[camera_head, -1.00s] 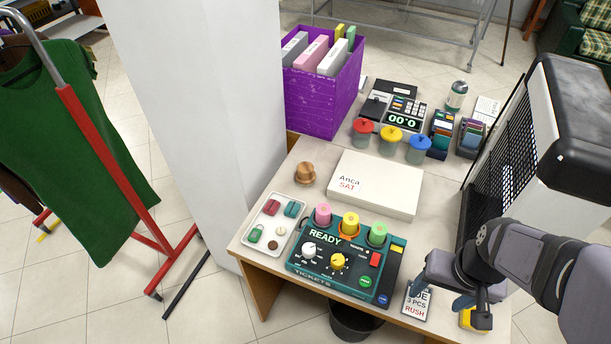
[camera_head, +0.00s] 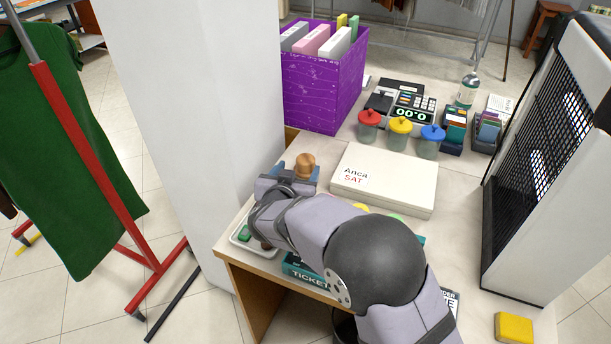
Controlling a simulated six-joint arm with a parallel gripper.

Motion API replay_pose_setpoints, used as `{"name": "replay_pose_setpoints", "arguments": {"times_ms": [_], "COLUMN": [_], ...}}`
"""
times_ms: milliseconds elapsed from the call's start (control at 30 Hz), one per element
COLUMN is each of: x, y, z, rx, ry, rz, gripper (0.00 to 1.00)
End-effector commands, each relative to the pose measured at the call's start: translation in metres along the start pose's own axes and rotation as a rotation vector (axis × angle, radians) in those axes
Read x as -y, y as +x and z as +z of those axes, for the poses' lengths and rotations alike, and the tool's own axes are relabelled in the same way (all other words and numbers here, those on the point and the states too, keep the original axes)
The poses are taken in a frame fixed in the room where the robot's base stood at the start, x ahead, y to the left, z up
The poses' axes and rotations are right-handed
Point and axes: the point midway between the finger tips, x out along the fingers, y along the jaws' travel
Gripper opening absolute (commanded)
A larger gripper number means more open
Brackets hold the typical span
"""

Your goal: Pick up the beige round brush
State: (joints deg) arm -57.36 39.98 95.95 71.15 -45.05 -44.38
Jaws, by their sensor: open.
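The beige round brush (camera_head: 305,163), a small tan knob-shaped piece, stands on the table at the left, beside the white box. My gripper (camera_head: 296,173) is open right at the brush, on its near side. Its blue fingertips show to the left and right of the brush's lower part. The gripper hides the brush's base, so I cannot tell whether the fingers touch it.
The white box (camera_head: 390,178) lies right of the brush. A white pillar (camera_head: 205,130) stands close on the left. A yellow block (camera_head: 514,328) sits at front right.

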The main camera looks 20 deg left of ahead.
Motion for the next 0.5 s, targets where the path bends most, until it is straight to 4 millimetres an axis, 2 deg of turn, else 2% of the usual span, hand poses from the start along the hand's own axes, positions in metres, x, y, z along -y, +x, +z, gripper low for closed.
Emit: {"name": "replay_pose_setpoints", "arguments": {"times_ms": [167,500], "x": [0.003,0.002], "y": [-0.001,0.021], "z": [0.002,0.002], "rx": [-0.007,-0.006], "ry": [-0.002,-0.002], "rz": [0.009,0.009], "gripper": [0.62,0.62]}}
